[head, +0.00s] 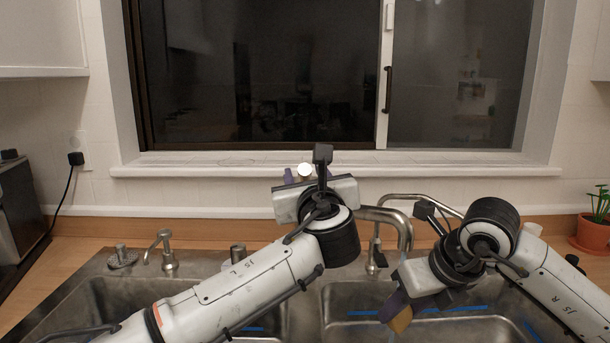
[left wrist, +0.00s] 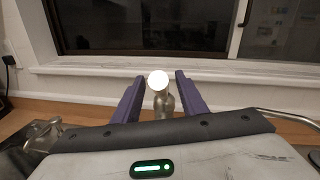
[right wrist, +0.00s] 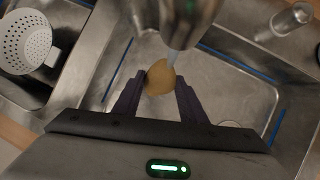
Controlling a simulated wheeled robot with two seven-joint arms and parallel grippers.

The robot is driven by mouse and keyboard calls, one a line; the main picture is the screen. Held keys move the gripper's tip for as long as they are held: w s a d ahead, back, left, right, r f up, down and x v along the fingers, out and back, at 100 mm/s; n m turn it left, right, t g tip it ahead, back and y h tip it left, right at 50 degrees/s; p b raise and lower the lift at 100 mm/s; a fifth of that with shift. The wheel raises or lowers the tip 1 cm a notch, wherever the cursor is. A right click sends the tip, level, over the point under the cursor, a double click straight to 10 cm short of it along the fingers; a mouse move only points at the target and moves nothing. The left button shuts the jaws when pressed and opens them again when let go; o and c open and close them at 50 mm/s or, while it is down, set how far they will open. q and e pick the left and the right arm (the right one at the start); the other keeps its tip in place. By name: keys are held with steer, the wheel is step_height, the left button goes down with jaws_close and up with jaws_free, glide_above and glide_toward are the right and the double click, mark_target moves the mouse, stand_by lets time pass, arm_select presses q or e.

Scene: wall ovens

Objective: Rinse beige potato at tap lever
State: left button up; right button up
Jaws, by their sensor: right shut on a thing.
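The beige potato (right wrist: 160,77) is between the fingers of my right gripper (right wrist: 159,79), which is shut on it over the sink. In the head view the potato (head: 401,320) shows partly below my right gripper (head: 396,311). In the right wrist view a tap spout (right wrist: 186,22) hangs above the potato, and a narrow pale streak, seemingly water, runs from it to the potato. The tap lever (left wrist: 164,104), metal with a bright round white top, stands between the spread fingers of my left gripper (left wrist: 160,76). I see gaps on both sides. The white top also shows in the head view (head: 304,170).
The steel sink (head: 345,300) has two basins with blue strips inside. A soap dispenser (head: 165,250) stands behind the left basin. A potted plant (head: 591,232) stands far right; the window sill (head: 340,165) is behind.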

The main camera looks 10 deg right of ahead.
arm_select(q)
steer(key=shift+w, duration=0.1)
steer(key=shift+c, duration=0.5)
jaws_close()
steer(key=shift+s+a+f+t, duration=0.1)
steer(key=shift+s+f+t, duration=0.25)
steer(key=shift+f+t, duration=0.3)
steer(key=shift+o, duration=0.5)
jaws_free()
steer(key=shift+s, duration=0.15)
steer(key=s+a+f, duration=0.1)
steer(key=s, duration=1)
steer(key=shift+s+a+f, duration=0.15)
steer(key=shift+s+f, duration=0.1)
steer(key=shift+s, duration=0.05)
